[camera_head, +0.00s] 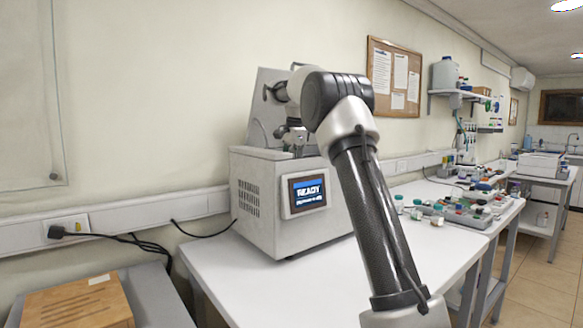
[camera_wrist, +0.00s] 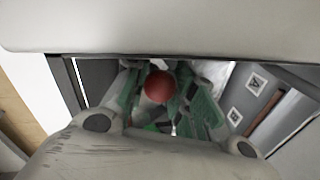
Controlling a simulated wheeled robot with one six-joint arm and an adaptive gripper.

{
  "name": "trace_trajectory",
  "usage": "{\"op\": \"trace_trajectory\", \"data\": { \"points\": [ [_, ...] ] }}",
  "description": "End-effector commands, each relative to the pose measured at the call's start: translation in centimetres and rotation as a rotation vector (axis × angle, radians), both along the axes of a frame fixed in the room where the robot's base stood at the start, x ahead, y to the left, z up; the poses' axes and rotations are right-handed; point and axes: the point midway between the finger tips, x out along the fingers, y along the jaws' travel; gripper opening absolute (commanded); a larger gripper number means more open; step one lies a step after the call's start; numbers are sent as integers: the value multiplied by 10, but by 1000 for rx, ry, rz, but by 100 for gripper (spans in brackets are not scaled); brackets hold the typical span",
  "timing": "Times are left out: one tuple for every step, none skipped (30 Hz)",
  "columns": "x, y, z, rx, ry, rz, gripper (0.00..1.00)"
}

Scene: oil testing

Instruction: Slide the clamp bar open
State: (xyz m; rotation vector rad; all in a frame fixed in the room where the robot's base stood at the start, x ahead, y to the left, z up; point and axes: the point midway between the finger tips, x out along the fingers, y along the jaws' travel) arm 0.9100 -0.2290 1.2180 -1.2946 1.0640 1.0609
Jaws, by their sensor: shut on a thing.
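The testing machine (camera_head: 262,205) is a pale grey box on the white bench, with a lit screen (camera_head: 308,192) reading READY. A tilted grey panel (camera_head: 262,98) stands up at its back, like a raised lid. My arm reaches over the machine top, and my gripper is mostly hidden by the arm in the head view. In the wrist view my gripper (camera_wrist: 165,100) has green-lined fingers closed around a round red knob (camera_wrist: 158,87). The knob seems to be the handle of the clamp bar. The bar itself cannot be made out clearly.
In the wrist view, marker tags (camera_wrist: 257,82) lie on a grey surface at right, inside the machine opening. Bottles and small items (camera_head: 437,212) stand on the bench to the right. A wooden box (camera_head: 75,303) sits at lower left. The bench front (camera_head: 300,285) is clear.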

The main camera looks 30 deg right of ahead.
Motion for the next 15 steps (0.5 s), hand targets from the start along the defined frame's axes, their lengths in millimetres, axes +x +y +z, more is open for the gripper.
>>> {"op": "trace_trajectory", "data": {
  "points": [
    [-3,-2,-2,0,11,-3,0],
    [-3,-2,-2,0,12,-3,29],
    [-3,-2,-2,0,12,-3,36],
    [-3,-2,-2,0,12,-3,42],
    [-3,-2,-2,0,11,-3,47],
    [-3,-2,-2,-1,10,-2,49],
    [-2,-1,-2,-1,10,-2,49],
    [-2,-1,-1,-1,9,-2,49],
    [-2,-1,-1,-1,9,-2,49],
    [-2,-1,-1,-1,8,-2,49],
    [-2,-1,-1,-1,8,-2,49],
    [-2,-1,-1,-1,8,-2,49],
    [-2,-1,-1,0,7,-2,49],
    [-2,-1,-1,0,7,-2,49],
    [-2,-1,0,-1,7,-2,49]
  ]
}}
